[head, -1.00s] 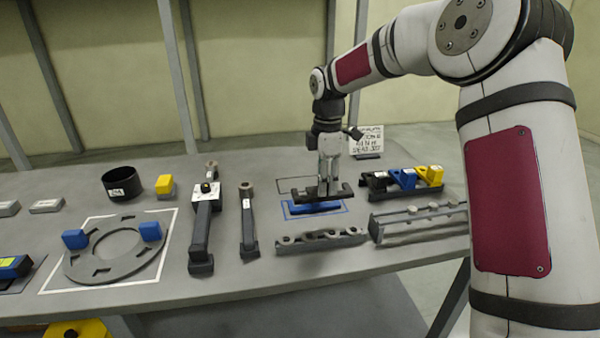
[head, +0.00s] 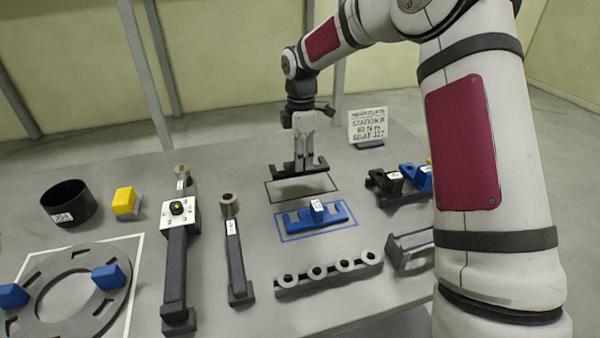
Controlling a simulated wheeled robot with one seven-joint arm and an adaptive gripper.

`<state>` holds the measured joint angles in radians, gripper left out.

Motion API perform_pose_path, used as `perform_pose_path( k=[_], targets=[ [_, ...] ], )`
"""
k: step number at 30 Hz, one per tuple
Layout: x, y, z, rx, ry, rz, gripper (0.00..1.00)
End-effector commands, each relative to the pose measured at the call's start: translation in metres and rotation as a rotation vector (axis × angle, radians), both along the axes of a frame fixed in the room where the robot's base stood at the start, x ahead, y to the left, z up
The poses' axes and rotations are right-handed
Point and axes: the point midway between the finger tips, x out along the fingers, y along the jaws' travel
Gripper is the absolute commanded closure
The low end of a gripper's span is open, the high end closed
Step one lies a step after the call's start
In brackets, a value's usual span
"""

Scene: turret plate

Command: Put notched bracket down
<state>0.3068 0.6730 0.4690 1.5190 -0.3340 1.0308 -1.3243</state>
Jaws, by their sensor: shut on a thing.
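My gripper (head: 304,160) is shut on the dark notched bracket (head: 285,173), a long bar with raised ends. It holds the bracket level, a little above the table, over the far part of a black outlined rectangle (head: 330,190). A shadow lies below the bracket, so it looks apart from the surface. The gripper hides the bracket's middle.
A blue bracket (head: 335,216) with a labelled block sits in a blue outline just nearer. Black and blue clamps (head: 388,180) stand right.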

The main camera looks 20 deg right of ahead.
Motion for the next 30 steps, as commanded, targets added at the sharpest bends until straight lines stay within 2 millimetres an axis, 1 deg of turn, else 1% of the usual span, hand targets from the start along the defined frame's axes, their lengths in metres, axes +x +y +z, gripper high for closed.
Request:
perform_pose_path(
  k=[1, 3, 8, 15, 26, 27, 29, 30],
  targets=[
    [-0.001, 0.0, -0.007, 0.0, 0.001, 0.001, 1.0],
    [0.0, 0.0, -0.013, -0.001, 0.0, 0.0, 1.0],
    [0.0, 0.0, -0.023, -0.001, 0.0, 0.0, 1.0],
    [0.0, 0.0, -0.053, -0.001, 0.001, 0.0, 1.0],
    [0.0, 0.0, -0.057, -0.001, -0.002, -0.001, 1.0],
    [0.0, 0.0, -0.058, -0.001, -0.001, -0.001, 0.61],
    [0.0, 0.0, -0.058, -0.001, -0.001, -0.001, 0.47],
    [0.0, 0.0, -0.057, -0.001, -0.001, -0.001, 0.45]
  ],
)
